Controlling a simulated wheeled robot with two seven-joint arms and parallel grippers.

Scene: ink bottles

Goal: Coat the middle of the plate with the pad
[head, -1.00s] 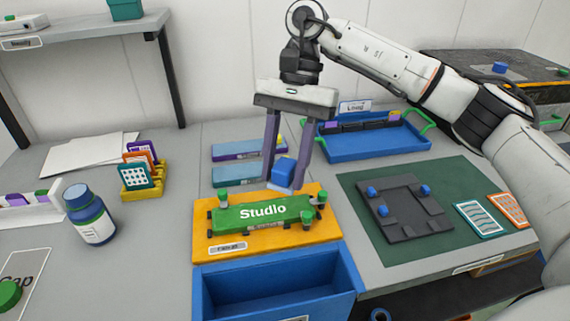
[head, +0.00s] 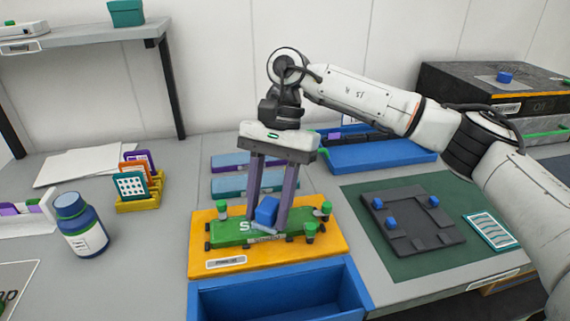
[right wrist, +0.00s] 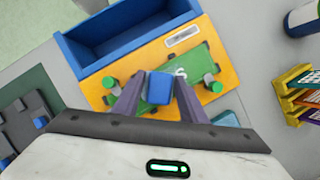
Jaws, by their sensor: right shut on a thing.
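The plate (head: 230,233) is a long green bar with white lettering, clamped in an orange fixture (head: 210,255) with green knobs at its ends. My right gripper (head: 266,226) is shut on the pad (head: 266,209), which has a blue block on top. The pad is low over the middle of the plate and hides most of its lettering. In the right wrist view the pad (right wrist: 159,87) sits between the two fingers above the plate (right wrist: 190,68). I cannot tell whether its underside touches the plate. My left gripper is not in view.
An empty blue bin (head: 280,300) stands in front of the fixture. A green mat with a dark grey jig (head: 410,220) lies to the right. A blue-capped bottle (head: 82,225) and a yellow card rack (head: 140,200) stand at left. A blue tray (head: 385,156) is behind.

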